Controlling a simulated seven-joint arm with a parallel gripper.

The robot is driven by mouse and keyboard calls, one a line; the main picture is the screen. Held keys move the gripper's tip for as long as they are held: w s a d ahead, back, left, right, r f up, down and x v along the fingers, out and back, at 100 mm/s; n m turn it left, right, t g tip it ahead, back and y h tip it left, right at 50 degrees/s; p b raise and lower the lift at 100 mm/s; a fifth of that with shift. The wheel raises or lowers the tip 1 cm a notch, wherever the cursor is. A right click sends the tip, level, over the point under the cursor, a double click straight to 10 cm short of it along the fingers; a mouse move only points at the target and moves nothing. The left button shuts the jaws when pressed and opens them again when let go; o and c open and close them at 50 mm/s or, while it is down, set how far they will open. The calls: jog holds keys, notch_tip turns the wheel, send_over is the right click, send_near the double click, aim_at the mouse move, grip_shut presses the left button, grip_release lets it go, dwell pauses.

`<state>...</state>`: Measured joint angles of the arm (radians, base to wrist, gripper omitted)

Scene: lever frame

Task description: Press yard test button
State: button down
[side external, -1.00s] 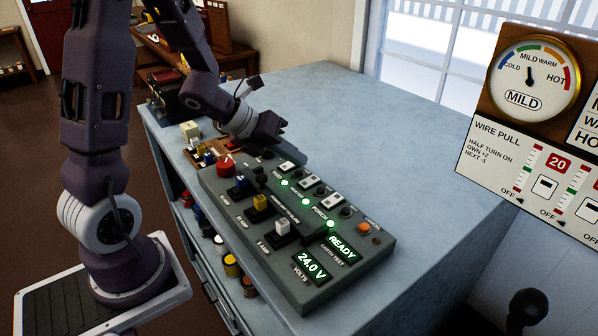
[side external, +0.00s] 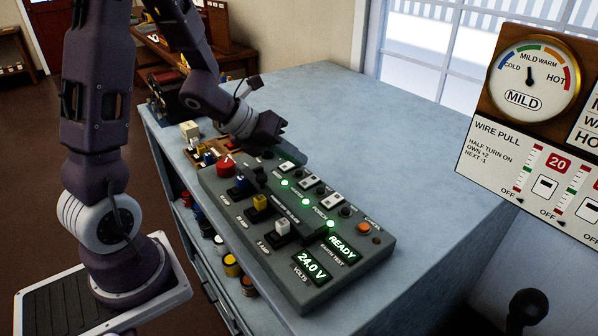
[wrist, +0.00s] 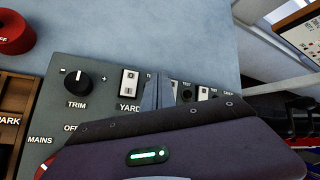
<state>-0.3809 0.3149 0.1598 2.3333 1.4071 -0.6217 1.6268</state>
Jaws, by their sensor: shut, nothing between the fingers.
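The grey control panel (side external: 290,277) lies on the blue-grey bench top. In the wrist view the YARD rocker switch (wrist: 130,81) is white, just left of my gripper (wrist: 159,92). The start of a label shows right of that switch; the yard test button under it is hidden behind my fingers. Another dark round test button (wrist: 186,94) shows right of the fingers. In the side view my gripper (side external: 281,128) is shut and empty, above the far end of the panel, near the first rocker switch (side external: 287,166). Contact with the panel does not show.
A black TRIM knob (wrist: 78,82) and a red knob (side external: 225,165) are at the panel's far end. Blue, yellow and white levers (side external: 282,227) stand along its left side. An orange CANCEL button (side external: 363,228) is at the near right. The bench right of the panel is clear.

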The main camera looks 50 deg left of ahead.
aim_at(295, 176)
jog(key=shift+f, duration=0.1)
jog(key=shift+f, duration=0.3)
jog(key=shift+f, duration=0.4)
dwell(0.5)
jog(key=shift+r, duration=0.8)
notch_tip(295, 176, up, 5)
jog(key=shift+r, duration=0.1)
dwell(0.5)
dwell(0.4)
